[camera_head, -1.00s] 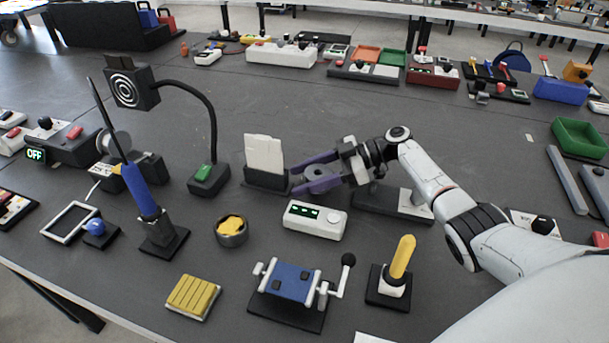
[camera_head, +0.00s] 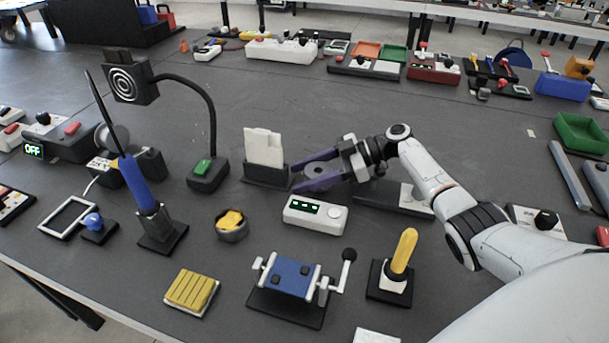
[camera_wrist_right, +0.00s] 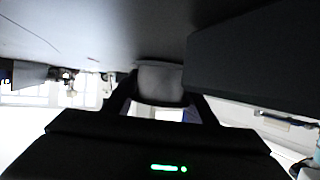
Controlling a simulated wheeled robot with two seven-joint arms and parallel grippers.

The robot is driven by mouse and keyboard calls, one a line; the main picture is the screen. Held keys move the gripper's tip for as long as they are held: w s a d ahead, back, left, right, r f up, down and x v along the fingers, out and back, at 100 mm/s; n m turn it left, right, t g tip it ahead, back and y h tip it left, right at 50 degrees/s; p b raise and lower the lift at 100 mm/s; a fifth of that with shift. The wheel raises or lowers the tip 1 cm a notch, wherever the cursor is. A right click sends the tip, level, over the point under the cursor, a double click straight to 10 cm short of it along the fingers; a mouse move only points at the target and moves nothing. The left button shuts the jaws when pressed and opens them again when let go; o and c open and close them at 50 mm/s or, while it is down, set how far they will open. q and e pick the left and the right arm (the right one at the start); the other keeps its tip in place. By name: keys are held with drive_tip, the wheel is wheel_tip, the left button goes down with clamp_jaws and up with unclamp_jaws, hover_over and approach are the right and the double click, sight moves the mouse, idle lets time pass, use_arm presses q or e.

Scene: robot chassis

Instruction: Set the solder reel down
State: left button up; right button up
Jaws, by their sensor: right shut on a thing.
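The solder reel (camera_head: 318,169) is a grey disc with a hole in its middle. My right gripper (camera_head: 312,172) is shut on it, with a purple finger on each side. In the head view it is just right of the black holder with white cards (camera_head: 264,150) and behind the white box with green displays (camera_head: 315,214). In the right wrist view the pale reel (camera_wrist_right: 160,84) shows between the dark fingers. Whether its underside touches the bench cannot be told. My left gripper is not in view.
A black base with a white block (camera_head: 410,202) lies below my right wrist. The gooseneck lamp's foot (camera_head: 208,175) and soldering iron stand (camera_head: 160,230) are to the left. A blue crank vise (camera_head: 290,282) is in front. The grey bench (camera_head: 300,100) behind the gripper is clear.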

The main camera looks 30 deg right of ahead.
drive_tip(key=o, duration=1.1)
drive_tip(key=shift+o, duration=0.2)
